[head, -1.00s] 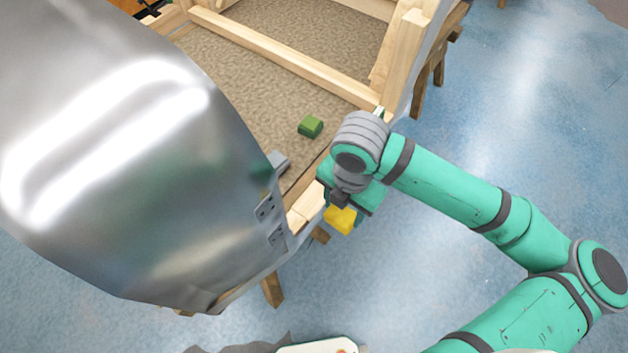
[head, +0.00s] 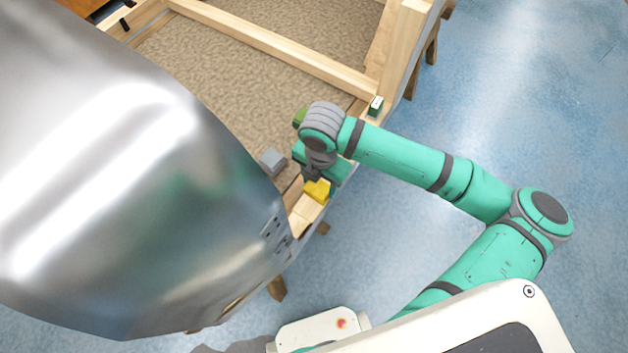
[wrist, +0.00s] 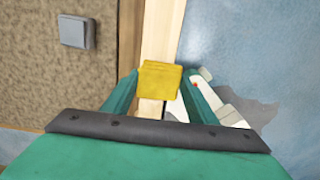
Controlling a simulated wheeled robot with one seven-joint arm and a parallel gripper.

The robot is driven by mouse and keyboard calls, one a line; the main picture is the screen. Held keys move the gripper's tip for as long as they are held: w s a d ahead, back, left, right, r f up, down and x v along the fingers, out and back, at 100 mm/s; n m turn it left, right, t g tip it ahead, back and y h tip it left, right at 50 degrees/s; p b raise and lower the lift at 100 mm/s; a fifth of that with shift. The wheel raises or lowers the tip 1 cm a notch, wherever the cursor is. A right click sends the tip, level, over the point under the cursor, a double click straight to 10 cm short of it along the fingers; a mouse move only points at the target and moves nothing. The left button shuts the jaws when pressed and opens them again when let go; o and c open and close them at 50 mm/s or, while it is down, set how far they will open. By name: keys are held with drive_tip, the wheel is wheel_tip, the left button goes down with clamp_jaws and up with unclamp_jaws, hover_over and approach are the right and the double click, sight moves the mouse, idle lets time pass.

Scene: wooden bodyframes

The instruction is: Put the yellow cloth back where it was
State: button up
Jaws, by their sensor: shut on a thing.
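The yellow cloth (head: 317,190) is a small folded block. It shows between my gripper's two fingers in the wrist view (wrist: 159,80). My gripper (head: 312,180) is shut on it and holds it over the wooden rail (head: 303,214) at the frame's near edge. I cannot tell whether the cloth touches the rail. My green arm reaches in from the right.
A grey block (head: 272,162) lies on the brown textured panel (head: 215,85) left of my gripper. A green block (head: 299,117) is partly hidden behind my wrist. A small green-and-white box (head: 375,106) stands on the rail. A large shiny metal shape (head: 120,200) fills the left.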

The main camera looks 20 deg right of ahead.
sight(318, 184)
drive_tip(key=shift+w+f, duration=0.2)
drive_tip(key=shift+f, duration=0.1)
drive_tip(key=shift+w+f, duration=0.2)
drive_tip(key=shift+f, duration=0.4)
drive_tip(key=shift+w+f, duration=0.2)
drive_tip(key=shift+f, duration=0.75)
drive_tip(key=shift+s+a+f, duration=0.1)
drive_tip(key=shift+s+a, duration=0.05)
drive_tip(key=shift+s, duration=0.15)
drive_tip(key=shift+f, duration=0.15)
drive_tip(key=o, duration=1)
